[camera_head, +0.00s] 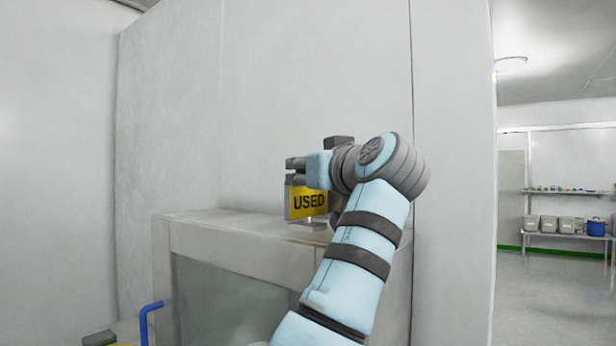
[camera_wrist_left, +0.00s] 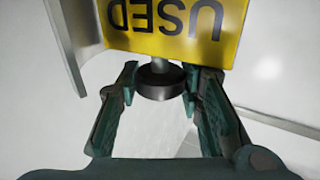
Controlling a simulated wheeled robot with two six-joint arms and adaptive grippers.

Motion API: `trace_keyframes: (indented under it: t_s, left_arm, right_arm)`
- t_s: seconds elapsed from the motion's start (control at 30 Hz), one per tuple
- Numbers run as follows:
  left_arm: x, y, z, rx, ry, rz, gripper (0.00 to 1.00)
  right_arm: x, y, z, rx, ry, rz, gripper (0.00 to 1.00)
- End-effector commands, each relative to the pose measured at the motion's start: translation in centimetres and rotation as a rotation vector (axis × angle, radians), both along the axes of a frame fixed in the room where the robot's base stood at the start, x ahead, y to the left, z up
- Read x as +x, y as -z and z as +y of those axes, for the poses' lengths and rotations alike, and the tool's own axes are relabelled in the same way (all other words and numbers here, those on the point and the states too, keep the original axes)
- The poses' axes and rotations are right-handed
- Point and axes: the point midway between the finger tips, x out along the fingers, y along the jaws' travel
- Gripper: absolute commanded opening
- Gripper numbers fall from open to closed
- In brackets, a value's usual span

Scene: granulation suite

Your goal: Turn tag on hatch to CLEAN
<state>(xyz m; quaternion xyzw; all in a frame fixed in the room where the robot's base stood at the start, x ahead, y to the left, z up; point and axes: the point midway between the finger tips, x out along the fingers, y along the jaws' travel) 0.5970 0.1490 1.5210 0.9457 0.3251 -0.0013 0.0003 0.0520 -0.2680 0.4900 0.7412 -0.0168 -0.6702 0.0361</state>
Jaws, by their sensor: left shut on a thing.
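The tag (camera_head: 308,203) is a yellow plate with the word USED in black facing me. It stands on a short post on top of the hatch (camera_head: 200,240), a grey box with a glass front. In the left wrist view the tag (camera_wrist_left: 175,32) appears upside down, with a dark round knob (camera_wrist_left: 160,82) at its upper edge. My left gripper (camera_head: 296,171) is at the top of the tag, and its fingers (camera_wrist_left: 160,90) are shut on the knob, one on each side. The arm hides the tag's right edge. My right gripper is not in view.
A pale wall panel (camera_head: 300,90) rises close behind the hatch. A blue handle (camera_head: 149,318) stands at the hatch's lower left. Far right, a shelf holds several grey containers and a blue bucket (camera_head: 596,227). The floor (camera_head: 545,300) there is clear.

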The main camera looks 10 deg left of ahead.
Motion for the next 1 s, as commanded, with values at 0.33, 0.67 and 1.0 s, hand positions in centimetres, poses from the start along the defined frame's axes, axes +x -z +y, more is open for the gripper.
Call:
trace_keyframes:
  t_s: [0.33,0.67,1.0]
  left_arm:
    - [0.0,-0.3,0.0,0.001,0.001,-0.005,0.53]
    - [0.0,-0.2,0.0,0.001,0.001,-0.003,0.55]
    - [0.2,-0.4,-0.1,-0.006,0.059,0.001,0.55]
  right_arm:
    - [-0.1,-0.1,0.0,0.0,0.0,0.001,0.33]
    - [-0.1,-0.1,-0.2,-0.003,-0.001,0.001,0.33]
    - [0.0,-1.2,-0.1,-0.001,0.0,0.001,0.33]
